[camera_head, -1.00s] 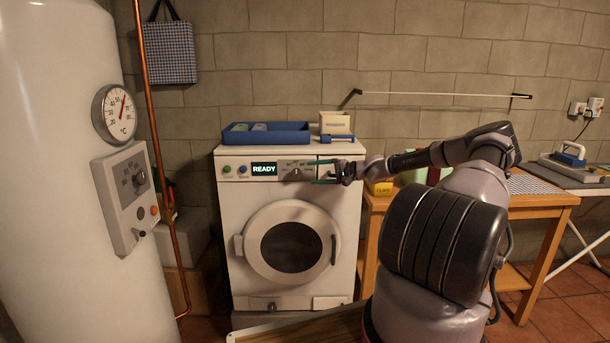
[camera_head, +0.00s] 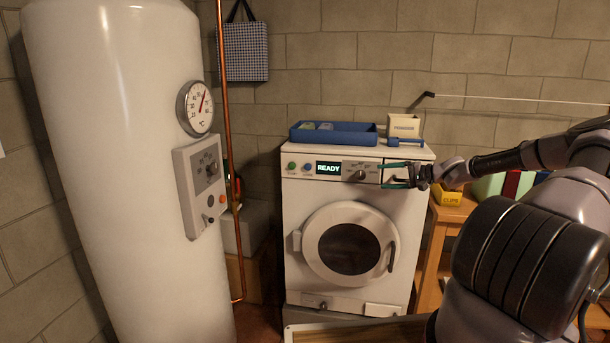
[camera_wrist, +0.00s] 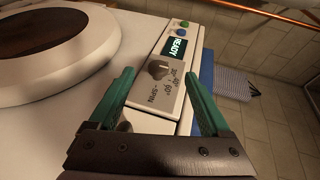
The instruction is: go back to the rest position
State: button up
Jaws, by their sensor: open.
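My gripper (camera_head: 398,174) is open in front of the upper right of the white washing machine (camera_head: 300,225), near its control panel. No object shows between its jaws. In the wrist view its two green fingers (camera_wrist: 160,95) stand apart on either side of the panel's dial (camera_wrist: 159,68). The lit display (camera_head: 328,168) reads READY, left of the dial. The machine's round door (camera_head: 347,248) looks shut. My arm reaches in from the right.
A white boiler (camera_head: 110,150) with a thermometer and control box stands at left, beside a copper pipe (camera_head: 228,150). A blue tray (camera_head: 335,138) and a powder box (camera_head: 404,125) sit on the machine. A wooden table with a yellow box (camera_head: 447,195) is at right, partly behind my arm.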

jog(key=s+a+r+n+g+h, duration=0.2)
jog(key=s+a+r+g+h, duration=0.1)
jog(key=s+a, duration=0.3)
jog(key=s+a+r+n+g+h, duration=0.2)
jog(key=s+a+r+g, duration=0.2)
jog(key=s+a, duration=0.2)
jog(key=s+r+m+t+h, duration=0.1)
jog(key=s+r+t+h, duration=0.1)
jog(key=s+r, duration=0.9)
jog(key=s+r+m+t+h, duration=0.1)
jog(key=s+r+t+h, duration=0.2)
jog(key=s+r, duration=0.8)
jog(key=s, duration=0.8)
jog(key=shift+s+a, duration=0.15)
jog(key=shift+a, duration=0.25)
